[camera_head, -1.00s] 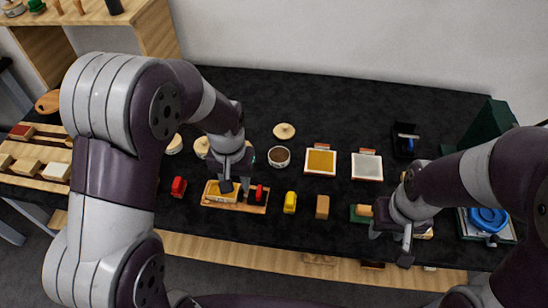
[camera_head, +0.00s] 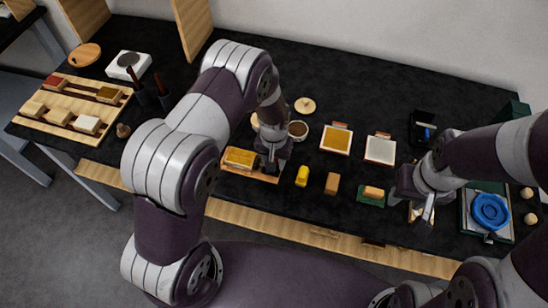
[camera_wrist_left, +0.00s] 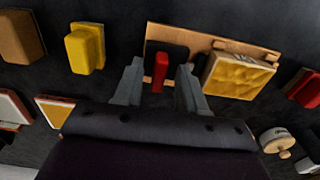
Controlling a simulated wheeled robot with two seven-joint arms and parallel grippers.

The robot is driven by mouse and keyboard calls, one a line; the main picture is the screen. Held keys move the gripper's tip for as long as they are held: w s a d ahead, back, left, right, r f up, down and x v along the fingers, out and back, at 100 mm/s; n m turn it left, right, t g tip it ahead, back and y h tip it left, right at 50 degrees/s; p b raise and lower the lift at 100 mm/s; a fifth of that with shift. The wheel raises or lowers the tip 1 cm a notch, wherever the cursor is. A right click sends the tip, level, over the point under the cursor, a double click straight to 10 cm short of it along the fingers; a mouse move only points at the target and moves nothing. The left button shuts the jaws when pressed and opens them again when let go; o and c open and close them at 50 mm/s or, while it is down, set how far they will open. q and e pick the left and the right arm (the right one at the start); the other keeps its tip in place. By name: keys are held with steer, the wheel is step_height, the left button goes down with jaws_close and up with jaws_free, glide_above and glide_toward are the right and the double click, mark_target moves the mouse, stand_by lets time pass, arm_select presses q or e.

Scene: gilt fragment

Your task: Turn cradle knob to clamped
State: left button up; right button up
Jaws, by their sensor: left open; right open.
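The wooden cradle (camera_head: 231,173) lies near the table's front edge with a gold, tufted-looking block (camera_head: 240,157) on it. In the left wrist view, the cradle (camera_wrist_left: 192,38) carries the gold block (camera_wrist_left: 238,75) and, beside it, a red knob (camera_wrist_left: 160,72) on a dark patch. The knob's bar runs across the cradle's long side. My left gripper (camera_wrist_left: 158,88) is open, with one finger on each side of the knob and gaps visible. In the head view, my left gripper (camera_head: 270,168) hides the knob. My right gripper (camera_head: 422,210) is open and apart from the cradle, at the right.
A yellow block (camera_head: 302,176) and a brown block (camera_head: 332,183) stand just right of the cradle. Behind are a dark-filled bowl (camera_head: 298,130) and two framed pads, one ochre (camera_head: 336,139), one white (camera_head: 380,150). A blue ring-shaped item (camera_head: 490,211) lies far right.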

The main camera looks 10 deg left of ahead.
arm_select(q)
steer(key=shift+w+d, duration=0.1)
jaws_close()
steer(key=n+b, duration=0.1)
steer(key=n, duration=0.3)
steer(key=shift+n, duration=0.3)
steer(key=n, duration=0.4)
steer(key=shift+n+b, duration=0.3)
steer(key=shift+b, duration=0.05)
steer(key=n, duration=0.4)
steer(key=shift+n+b, duration=0.3)
steer(key=shift+w+r+n, duration=0.1)
steer(key=shift+n, duration=1.9)
